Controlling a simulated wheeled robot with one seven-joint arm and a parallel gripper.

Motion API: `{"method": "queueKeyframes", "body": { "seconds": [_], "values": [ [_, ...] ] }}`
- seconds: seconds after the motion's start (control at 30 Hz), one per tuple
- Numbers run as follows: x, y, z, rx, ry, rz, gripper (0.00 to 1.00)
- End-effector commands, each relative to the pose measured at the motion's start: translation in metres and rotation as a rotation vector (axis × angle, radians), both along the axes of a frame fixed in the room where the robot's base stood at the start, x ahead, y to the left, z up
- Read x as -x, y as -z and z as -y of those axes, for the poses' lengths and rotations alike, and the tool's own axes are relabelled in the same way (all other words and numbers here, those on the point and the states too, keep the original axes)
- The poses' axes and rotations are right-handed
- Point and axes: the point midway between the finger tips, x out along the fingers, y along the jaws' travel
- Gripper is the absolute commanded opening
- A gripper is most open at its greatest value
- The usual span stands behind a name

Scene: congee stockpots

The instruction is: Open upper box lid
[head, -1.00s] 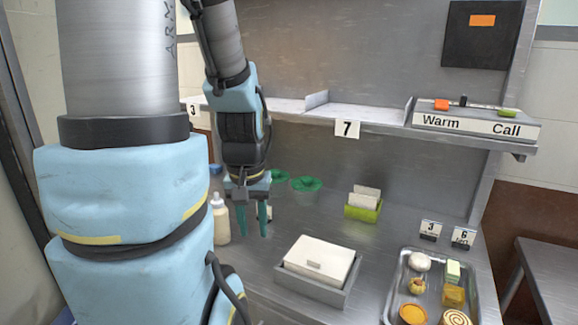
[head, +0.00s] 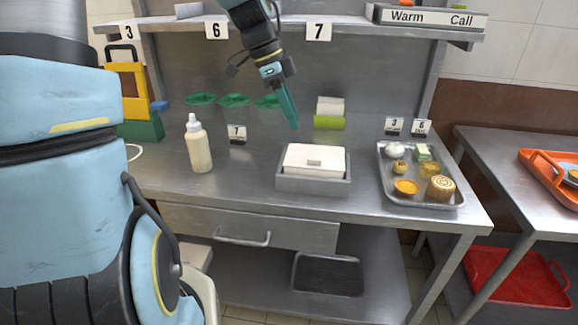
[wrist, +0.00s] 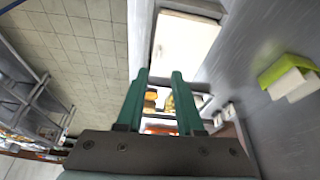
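A grey box (head: 287,185) with a white lid (head: 313,154) stands on the metal counter. The lid has a small grey handle in its middle and lies on the box, closed. My gripper (head: 295,127) is above the counter, just behind and above the box in the head view, touching nothing. In the wrist view my two green fingers (wrist: 159,73) are apart with nothing held between them.
A metal tray (head: 443,200) of pastries stands right of the box. A bottle (head: 198,146) stands to the left. Green bowls (head: 235,101) and a lime holder (head: 328,122) are behind. A shelf (head: 185,30) runs above. A drawer (head: 250,227) is below the counter.

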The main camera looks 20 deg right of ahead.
Motion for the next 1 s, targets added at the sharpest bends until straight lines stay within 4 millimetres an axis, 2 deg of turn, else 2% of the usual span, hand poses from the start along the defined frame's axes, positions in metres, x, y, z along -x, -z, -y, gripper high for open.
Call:
{"method": "queueKeyframes", "body": {
  "seconds": [0.07, 0.23, 0.7, 1.0],
  "values": [
    [0.0, -0.001, 0.009, 0.023, 0.054, 0.007, 0.36],
    [0.003, 0.008, 0.015, 0.031, 0.08, 0.007, 0.36],
    [0.017, 0.081, 0.043, 0.029, 0.076, 0.006, 0.36],
    [0.018, 0.097, 0.048, 0.029, 0.074, 0.01, 0.36]
  ]
}}
